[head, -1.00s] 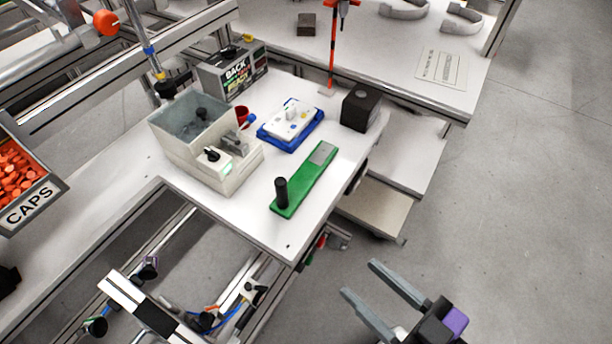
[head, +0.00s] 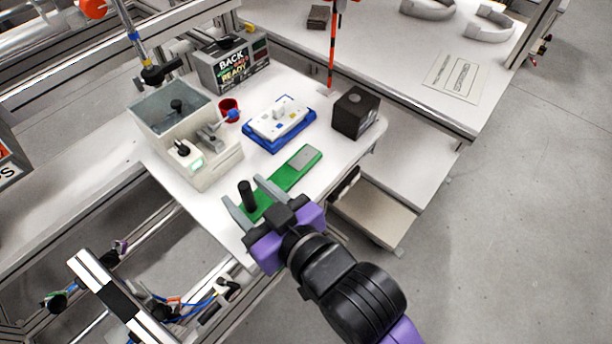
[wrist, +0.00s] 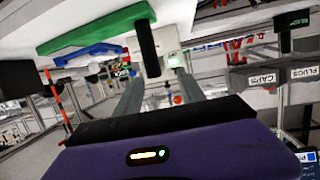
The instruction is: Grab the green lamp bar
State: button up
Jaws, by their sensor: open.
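The green lamp bar (head: 293,172) lies flat on the white workbench, with a grey plate at its far end and an upright black knob (head: 246,194) at its near end. My gripper (head: 248,202) is open at the near end of the bar, and in the head view its fingers appear on either side of the black knob. In the wrist view the green bar (wrist: 95,30) shows at the top, with the black knob (wrist: 148,48) between and beyond the two open fingers (wrist: 157,88). I cannot tell whether either finger touches the bar.
A grey-white bin machine (head: 215,165) stands left of the bar. A blue tray (head: 290,142) with a white part lies behind it. A black box (head: 355,112) stands at the right edge of the bench (head: 215,205). A red cup (head: 228,107) is near the machine.

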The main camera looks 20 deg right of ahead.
aim_at(249, 201)
jog(key=f, duration=0.2)
jog(key=s+d+g, duration=0.1)
jog(key=shift+f+h, duration=0.4)
jog(key=shift+w+a+f, duration=0.1)
jog(key=shift+w+f, duration=0.15)
jog(key=p+x, duration=0.1)
jog(key=x, duration=0.6)
jog(key=shift+w+p, duration=0.2)
jog(key=shift+p, duration=0.15)
grip_shut()
